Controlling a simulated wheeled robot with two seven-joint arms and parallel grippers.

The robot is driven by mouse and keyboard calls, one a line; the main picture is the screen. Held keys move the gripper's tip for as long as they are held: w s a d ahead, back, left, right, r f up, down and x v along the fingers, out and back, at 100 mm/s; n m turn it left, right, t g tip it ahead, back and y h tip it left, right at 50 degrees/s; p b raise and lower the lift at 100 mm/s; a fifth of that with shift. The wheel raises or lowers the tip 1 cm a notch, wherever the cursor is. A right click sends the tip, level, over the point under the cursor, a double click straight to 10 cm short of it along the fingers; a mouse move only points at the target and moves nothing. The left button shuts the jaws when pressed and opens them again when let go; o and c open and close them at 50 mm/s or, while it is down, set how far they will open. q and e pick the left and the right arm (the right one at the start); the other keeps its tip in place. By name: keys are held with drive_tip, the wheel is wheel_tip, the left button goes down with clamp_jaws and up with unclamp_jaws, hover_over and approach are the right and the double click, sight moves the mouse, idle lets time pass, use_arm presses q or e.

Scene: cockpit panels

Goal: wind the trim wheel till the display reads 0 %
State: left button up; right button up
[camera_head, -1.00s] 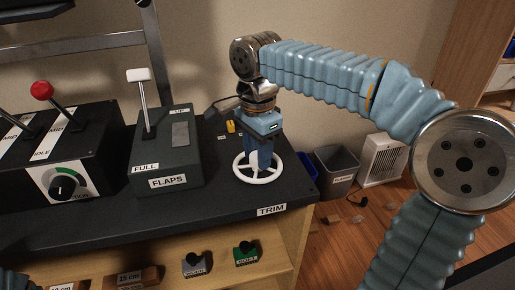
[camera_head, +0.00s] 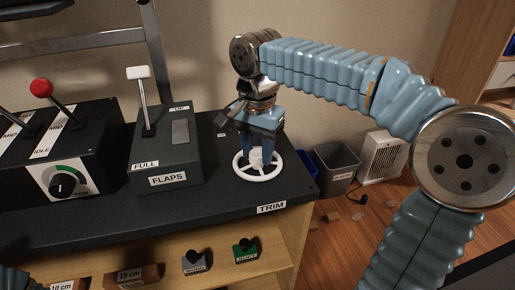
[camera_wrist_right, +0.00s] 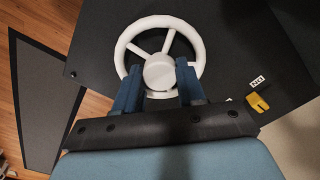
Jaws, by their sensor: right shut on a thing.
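The white trim wheel (camera_head: 258,178) lies flat on the dark bench top near its right end, behind the TRIM label (camera_head: 271,208). In the right wrist view the wheel (camera_wrist_right: 122,45) shows its spokes and round hub (camera_wrist_right: 159,72). My right gripper (camera_head: 262,151) points down over the wheel. In the wrist view its two blue fingers (camera_wrist_right: 160,80) sit on either side of the hub and are shut on it. No readable trim display shows in these frames. My left gripper is out of view.
A FLAPS box (camera_head: 168,160) with a white-topped lever stands left of the wheel. A red-knobbed lever box (camera_head: 60,150) is farther left. A yellow piece (camera_wrist_right: 258,104) lies near the wheel. Several labelled blocks sit on the shelf below. A grey bin (camera_head: 336,170) and white heater (camera_head: 381,158) stand right.

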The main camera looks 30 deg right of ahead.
sight(257, 153)
drive_tip(key=o, duration=1.1)
drive_tip(key=shift+c, duration=0.2)
wheel_tip(257, 153, up, 14)
drive_tip(key=shift+f, duration=0.1)
